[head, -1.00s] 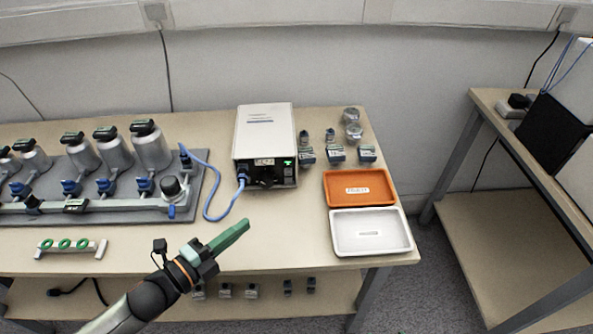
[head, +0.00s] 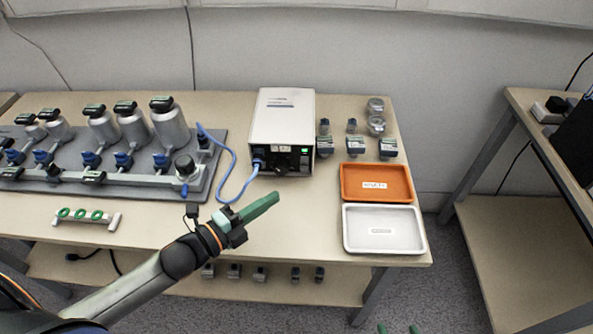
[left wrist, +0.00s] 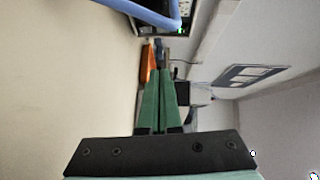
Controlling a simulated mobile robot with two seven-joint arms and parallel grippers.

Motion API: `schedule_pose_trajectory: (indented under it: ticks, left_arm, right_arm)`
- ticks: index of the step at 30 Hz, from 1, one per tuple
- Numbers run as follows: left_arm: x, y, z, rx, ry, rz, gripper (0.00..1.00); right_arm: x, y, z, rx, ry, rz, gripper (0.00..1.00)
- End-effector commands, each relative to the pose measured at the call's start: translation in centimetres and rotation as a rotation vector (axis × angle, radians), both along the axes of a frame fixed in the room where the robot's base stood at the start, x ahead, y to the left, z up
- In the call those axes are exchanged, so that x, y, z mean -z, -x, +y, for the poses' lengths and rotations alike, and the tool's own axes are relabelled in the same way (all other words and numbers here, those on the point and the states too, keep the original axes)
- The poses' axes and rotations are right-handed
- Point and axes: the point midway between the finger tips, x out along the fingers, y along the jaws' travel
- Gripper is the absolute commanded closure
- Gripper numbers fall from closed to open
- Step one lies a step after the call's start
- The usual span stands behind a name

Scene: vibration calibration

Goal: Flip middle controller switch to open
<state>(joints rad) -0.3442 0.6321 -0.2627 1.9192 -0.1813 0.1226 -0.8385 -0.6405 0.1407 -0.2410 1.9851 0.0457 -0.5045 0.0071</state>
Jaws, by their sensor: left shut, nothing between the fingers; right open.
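The controller (head: 282,115) is a white box standing on the table, with a dark front panel (head: 289,159) facing me. A small green light shows on the panel, but its switches are too small to tell apart or read. A blue cable (head: 228,185) plugs into its left side. My left gripper (head: 277,197) is shut and empty, in front of and below the panel in the head view, apart from it. In the left wrist view its green fingers (left wrist: 161,80) are together, and part of the panel (left wrist: 183,18) shows at the top. Only the fingertips of my right gripper (head: 398,329) show, spread apart.
A metal rig with several canisters (head: 168,122) stands on the left of the table. An orange tray (head: 348,183) and a white tray (head: 350,240) lie at the right. Small blocks (head: 356,146) stand beside the controller. A rack with green rings (head: 82,217) is at front left.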

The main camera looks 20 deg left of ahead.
Motion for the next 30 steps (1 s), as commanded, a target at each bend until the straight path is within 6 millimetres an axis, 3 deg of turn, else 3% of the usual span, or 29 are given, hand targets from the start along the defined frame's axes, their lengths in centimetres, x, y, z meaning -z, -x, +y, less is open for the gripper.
schedule_pose_trajectory:
  ticks: [15, 22, 30]
  left_arm:
    - [0.6, -7.5, -4.0, 0.001, 0.002, -0.003, 1.00]
    - [1.1, -10.1, -3.0, 0.001, -0.003, -0.001, 1.00]
    - [1.2, -10.9, -2.7, 0.002, 0.000, 0.001, 1.00]
  right_arm:
    - [-0.1, -0.4, 0.4, -0.004, -0.008, -0.010, 0.25]
    - [0.0, -0.7, 0.5, -0.007, -0.008, -0.014, 0.25]
    - [0.0, -0.8, 0.6, -0.010, -0.008, -0.014, 0.25]
